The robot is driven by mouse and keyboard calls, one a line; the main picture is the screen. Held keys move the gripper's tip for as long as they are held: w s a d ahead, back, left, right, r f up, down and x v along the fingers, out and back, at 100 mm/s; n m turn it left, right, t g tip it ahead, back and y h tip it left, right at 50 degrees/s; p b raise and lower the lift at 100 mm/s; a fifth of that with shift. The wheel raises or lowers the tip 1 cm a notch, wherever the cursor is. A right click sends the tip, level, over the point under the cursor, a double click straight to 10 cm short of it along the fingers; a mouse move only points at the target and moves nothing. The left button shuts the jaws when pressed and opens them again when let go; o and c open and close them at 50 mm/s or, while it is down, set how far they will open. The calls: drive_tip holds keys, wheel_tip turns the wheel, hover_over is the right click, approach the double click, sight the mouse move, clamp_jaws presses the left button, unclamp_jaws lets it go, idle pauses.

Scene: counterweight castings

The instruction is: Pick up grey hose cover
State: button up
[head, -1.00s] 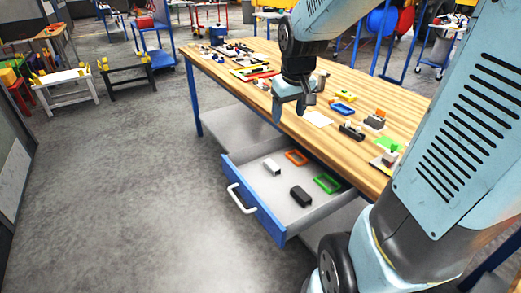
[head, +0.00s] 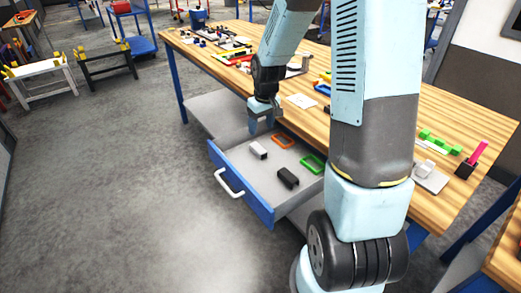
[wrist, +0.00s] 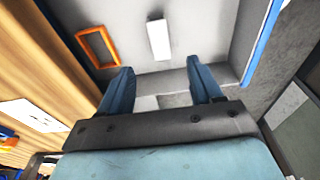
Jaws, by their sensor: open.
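A light grey block (head: 258,150), which seems to be the grey hose cover, lies in the open drawer (head: 241,184). In the wrist view the pale block (wrist: 159,40) lies just beyond the fingertips, roughly centred between them. My gripper (head: 262,128) is over the drawer's far left end, near the block and apart from it. In the wrist view my gripper (wrist: 160,68) has its two fingers spread with nothing between them. The exact height above the drawer floor is hard to tell.
The drawer also holds an orange frame (head: 283,141), a green frame (head: 312,163) and a dark block (head: 288,178). The orange frame (wrist: 97,47) is left of the pale block in the wrist view. The wooden tabletop (head: 460,125) edge runs close beside my arm.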

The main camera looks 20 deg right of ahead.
sight(258, 147)
drive_tip(key=shift+w+a+f, duration=0.1)
drive_tip(key=shift+w+f, duration=0.25)
drive_tip(key=shift+f, duration=1.45)
drive_tip(key=shift+w+a+f, duration=0.1)
drive_tip(key=shift+w+f, duration=0.2)
drive_tip(key=shift+f, duration=1.55)
drive_tip(key=shift+w+a+f, duration=0.1)
drive_tip(key=shift+w+f, duration=0.25)
drive_tip(key=shift+f, duration=1.45)
drive_tip(key=shift+c, duration=0.4)
drive_tip(key=c, duration=0.8)
drive_tip(key=shift+r, duration=0.2)
